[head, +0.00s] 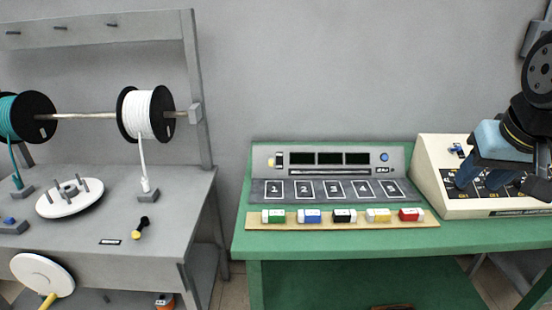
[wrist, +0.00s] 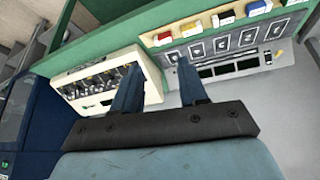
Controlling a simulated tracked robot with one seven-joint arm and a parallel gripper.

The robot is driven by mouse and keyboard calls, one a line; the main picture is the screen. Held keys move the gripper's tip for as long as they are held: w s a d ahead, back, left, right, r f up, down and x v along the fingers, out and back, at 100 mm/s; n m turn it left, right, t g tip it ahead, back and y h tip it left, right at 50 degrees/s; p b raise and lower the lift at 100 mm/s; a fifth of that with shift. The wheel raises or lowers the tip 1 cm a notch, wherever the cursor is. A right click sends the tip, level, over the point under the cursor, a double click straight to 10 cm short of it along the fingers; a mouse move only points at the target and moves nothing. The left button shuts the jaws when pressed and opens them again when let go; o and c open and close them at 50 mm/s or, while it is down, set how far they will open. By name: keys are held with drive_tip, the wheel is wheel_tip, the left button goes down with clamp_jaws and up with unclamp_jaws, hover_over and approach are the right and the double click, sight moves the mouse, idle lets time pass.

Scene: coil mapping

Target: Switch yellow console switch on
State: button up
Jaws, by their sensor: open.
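The console (head: 330,162) is a grey sloped panel at the back of the green table. My gripper (head: 482,178) is blue-grey and open, over the cream amplifier box right of the console, well away from the yellow switch. In the wrist view the two fingers of my gripper (wrist: 159,63) stand apart with nothing between them.
The cream amplifier box (head: 435,178) stands close beside the console. Several coloured blocks, including a yellow block (head: 378,215), lie on a strip before the numbered slots. A blue button (head: 384,157) is at the console's right. A grey bench (head: 160,200) with spools stands left.

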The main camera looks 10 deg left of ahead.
drive_tip(key=w+a+r, duration=0.2)
drive_tip(key=w+a, duration=0.5)
drive_tip(key=w, duration=0.3)
drive_tip(key=n+g+y, duration=0.1)
drive_tip(key=n, duration=0.2)
hover_over(271, 163)
drive_tip(key=s+d, duration=0.1)
drive_tip(key=s, duration=0.4)
wheel_tip(271, 163, down, 12)
drive_tip(key=x, duration=1.2)
drive_tip(key=shift+s+f, duration=0.15)
drive_tip(key=shift+f, duration=0.05)
